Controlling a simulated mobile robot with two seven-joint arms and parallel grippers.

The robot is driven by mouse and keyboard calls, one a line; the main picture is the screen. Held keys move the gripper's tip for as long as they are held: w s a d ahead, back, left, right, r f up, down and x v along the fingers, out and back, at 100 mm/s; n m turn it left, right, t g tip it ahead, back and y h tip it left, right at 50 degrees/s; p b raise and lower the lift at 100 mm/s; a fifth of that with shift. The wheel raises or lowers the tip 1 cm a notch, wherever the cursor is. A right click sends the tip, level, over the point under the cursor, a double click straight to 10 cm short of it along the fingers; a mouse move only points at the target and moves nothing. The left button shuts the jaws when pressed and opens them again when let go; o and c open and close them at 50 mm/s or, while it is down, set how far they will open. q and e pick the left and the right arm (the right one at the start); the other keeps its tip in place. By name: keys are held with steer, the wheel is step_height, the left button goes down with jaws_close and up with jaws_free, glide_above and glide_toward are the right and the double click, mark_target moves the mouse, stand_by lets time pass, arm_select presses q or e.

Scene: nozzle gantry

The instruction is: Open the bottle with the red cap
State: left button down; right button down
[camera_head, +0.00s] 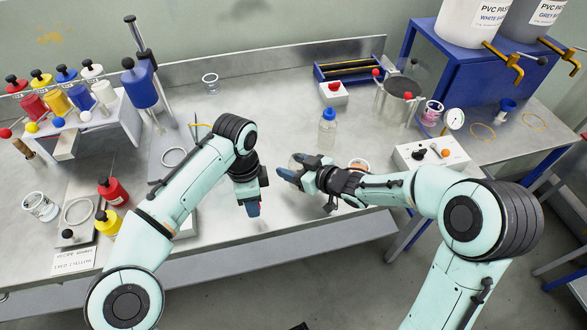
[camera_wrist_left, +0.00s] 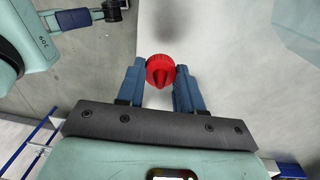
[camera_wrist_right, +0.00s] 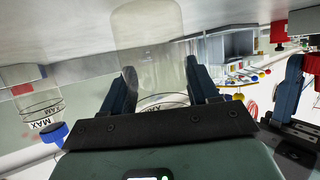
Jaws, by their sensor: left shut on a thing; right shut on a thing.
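My left gripper (camera_head: 253,208) is shut on the red cap (camera_wrist_left: 160,71), which has a pointed tip and sits between its blue fingers in the left wrist view (camera_wrist_left: 161,84). No bottle shows under the cap. My right gripper (camera_head: 288,168) is shut on a clear bottle (camera_wrist_right: 148,50), seen between its fingers in the right wrist view (camera_wrist_right: 160,85). The bottle's neck is hidden behind the gripper there. The cap and bottle are apart, with the left gripper to the side of the right one. Part of the red cap also shows at the right wrist view's right edge (camera_wrist_right: 312,65).
A blue-capped bottle (camera_head: 327,128) stands behind my right gripper. A white box with a red button (camera_head: 333,93) and a metal pot (camera_head: 398,98) are farther back. The front middle of the table is clear.

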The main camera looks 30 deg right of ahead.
steer(key=shift+f, duration=0.15)
steer(key=c, duration=0.7)
jaws_free()
steer(key=shift+f, duration=0.1)
steer(key=o, duration=0.4)
